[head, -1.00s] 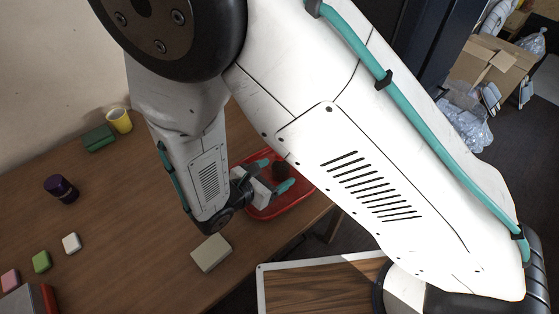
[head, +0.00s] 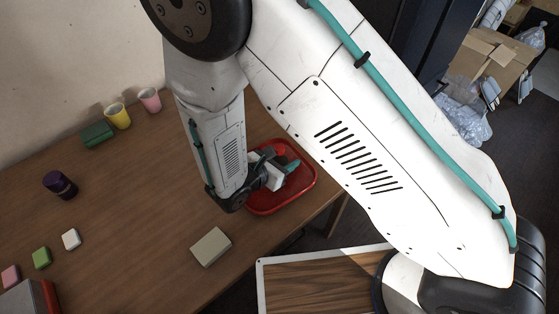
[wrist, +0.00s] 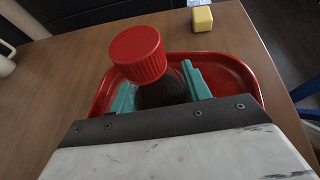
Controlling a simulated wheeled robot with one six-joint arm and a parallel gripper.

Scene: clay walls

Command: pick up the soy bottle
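The soy bottle shows in the wrist view as a ridged red cap (wrist: 138,54) over a dark body (wrist: 163,94). It stands between the two teal fingers of my gripper (wrist: 162,84). The fingers are spread, one on each side of the body, and the cap rises above them. I cannot tell if either finger touches the glass. In the head view my gripper (head: 275,164) is over the red tray (head: 285,203), and the bottle is mostly hidden behind it. The bottle's base is hidden by the gripper.
A yellow block (wrist: 202,19) lies beyond the tray. A yellow cup (head: 117,116), pink cup (head: 149,100), green block (head: 97,135) and purple jar (head: 60,185) stand to the left. A beige block (head: 211,247) lies nearer. The table's right edge is close to the tray.

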